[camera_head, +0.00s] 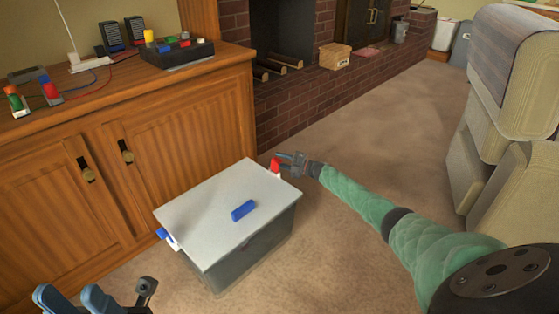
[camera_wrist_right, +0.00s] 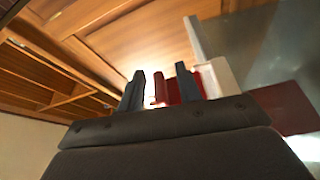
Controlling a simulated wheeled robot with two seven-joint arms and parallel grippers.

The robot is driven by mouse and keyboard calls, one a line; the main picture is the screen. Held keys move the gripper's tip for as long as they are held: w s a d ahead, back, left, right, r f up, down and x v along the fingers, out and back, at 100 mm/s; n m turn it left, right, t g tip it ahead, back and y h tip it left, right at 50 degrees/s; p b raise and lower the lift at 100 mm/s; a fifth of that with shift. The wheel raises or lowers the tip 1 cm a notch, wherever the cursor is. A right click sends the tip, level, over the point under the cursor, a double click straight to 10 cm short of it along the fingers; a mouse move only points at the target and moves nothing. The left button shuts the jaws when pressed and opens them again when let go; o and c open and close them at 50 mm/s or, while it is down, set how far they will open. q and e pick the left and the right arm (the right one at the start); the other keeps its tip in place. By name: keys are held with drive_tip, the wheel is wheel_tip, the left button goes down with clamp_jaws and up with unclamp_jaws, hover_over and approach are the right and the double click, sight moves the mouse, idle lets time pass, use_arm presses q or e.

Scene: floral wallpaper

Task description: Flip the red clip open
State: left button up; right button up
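A grey box with a white lid (camera_head: 222,195) stands on the carpet. The red clip (camera_head: 275,165) is on the lid's far right edge; it also shows in the right wrist view (camera_wrist_right: 160,91). My right gripper (camera_head: 280,158) is at this clip with its fingers apart. In the right wrist view my right gripper (camera_wrist_right: 161,84) has part of the red clip showing between its fingers, and one finger overlaps the clip. I cannot tell whether they touch. My left gripper (camera_head: 73,298) is open and empty at the bottom left, away from the box.
A blue handle (camera_head: 243,210) lies on the lid. A blue-and-white clip (camera_head: 167,238) is on the box's left side. A wooden cabinet (camera_head: 180,150) stands close behind the box. Carpet (camera_head: 360,130) is free to the right, before stacked beige cushions (camera_head: 500,170).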

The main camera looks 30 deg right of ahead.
drive_tip(key=p+v, duration=0.1)
drive_tip(key=v, duration=0.5)
drive_tip(key=shift+s+d, duration=0.25)
drive_tip(key=shift+s+d, duration=0.1)
